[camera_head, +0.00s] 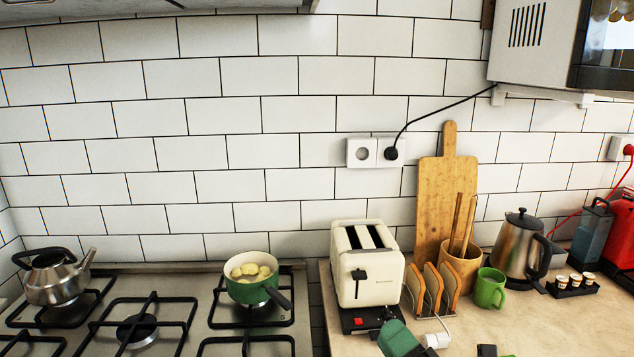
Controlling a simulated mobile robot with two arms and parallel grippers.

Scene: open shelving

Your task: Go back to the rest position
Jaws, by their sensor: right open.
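My right gripper (440,346) shows only in part at the bottom edge of the head view, with green and dark finger parts in front of the counter near the toaster. Its fingers are apart, and I see nothing held between them. The rest of the right arm is out of the picture. My left gripper is not in view.
The cream toaster (367,268), toast rack (432,290), green mug (490,288) and kettle (522,250) stand on the counter. A green pot (251,290) and metal kettle (57,278) are on the stove (190,282). A microwave (545,45) hangs upper right.

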